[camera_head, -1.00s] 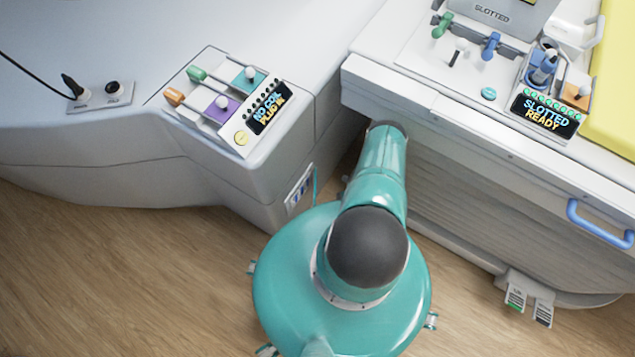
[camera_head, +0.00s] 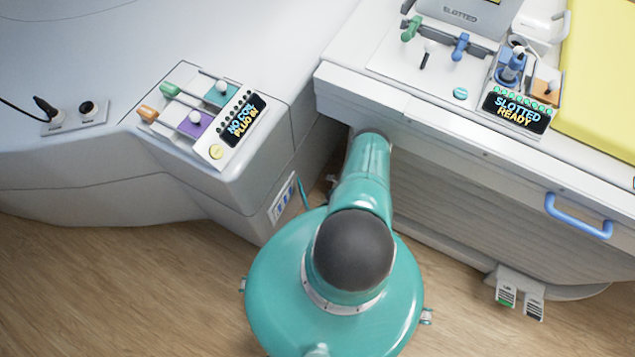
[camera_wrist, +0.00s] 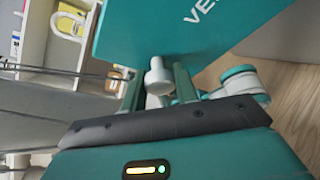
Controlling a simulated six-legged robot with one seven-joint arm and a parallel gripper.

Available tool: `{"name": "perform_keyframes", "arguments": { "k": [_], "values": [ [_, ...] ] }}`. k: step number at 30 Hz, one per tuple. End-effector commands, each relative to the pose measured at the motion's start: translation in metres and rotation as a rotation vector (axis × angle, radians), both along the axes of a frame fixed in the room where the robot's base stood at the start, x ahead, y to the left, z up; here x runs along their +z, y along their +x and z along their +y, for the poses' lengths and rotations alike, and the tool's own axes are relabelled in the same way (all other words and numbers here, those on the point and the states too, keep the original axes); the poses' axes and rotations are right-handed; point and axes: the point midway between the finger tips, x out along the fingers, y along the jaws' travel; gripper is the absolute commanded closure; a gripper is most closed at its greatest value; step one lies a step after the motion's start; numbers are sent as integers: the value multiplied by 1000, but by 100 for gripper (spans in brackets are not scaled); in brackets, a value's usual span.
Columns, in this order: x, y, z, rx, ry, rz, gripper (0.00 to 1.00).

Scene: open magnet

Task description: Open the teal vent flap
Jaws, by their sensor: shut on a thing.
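The teal vent flap (camera_wrist: 170,30) fills the top middle of the wrist view, with the letters "VE" showing in white. A white round knob (camera_wrist: 157,78) stands at its lower edge. My gripper (camera_wrist: 158,90) has its teal fingers on either side of the knob, shut on it. In the head view a thin teal strip (camera_head: 303,192) stands out from the console's side, seen edge-on beside a small blue-and-white panel (camera_head: 283,205); it looks like the flap standing away from the wall. My arm hides the gripper in the head view.
The grey console (camera_head: 215,135) with coloured levers stands left. The white bed unit (camera_head: 440,130) with a blue handle (camera_head: 578,216) stands right, close to my arm. Foot pedals (camera_head: 520,292) sit low at right. Wood floor (camera_head: 110,285) is clear at lower left.

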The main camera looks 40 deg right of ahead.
Motion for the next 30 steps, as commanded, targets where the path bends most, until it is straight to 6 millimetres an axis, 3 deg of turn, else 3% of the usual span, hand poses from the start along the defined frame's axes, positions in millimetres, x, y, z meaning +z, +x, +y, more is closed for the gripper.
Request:
{"name": "perform_keyframes", "arguments": {
  "k": [14, 15, 18, 30],
  "values": [
    [2, 3, -3, 11, 3, -4, 100],
    [2, 3, -3, 11, 3, -4, 64],
    [2, 2, -3, 12, 2, -3, 48],
    [7, 4, -3, 16, 1, -1, 48]
  ]
}}
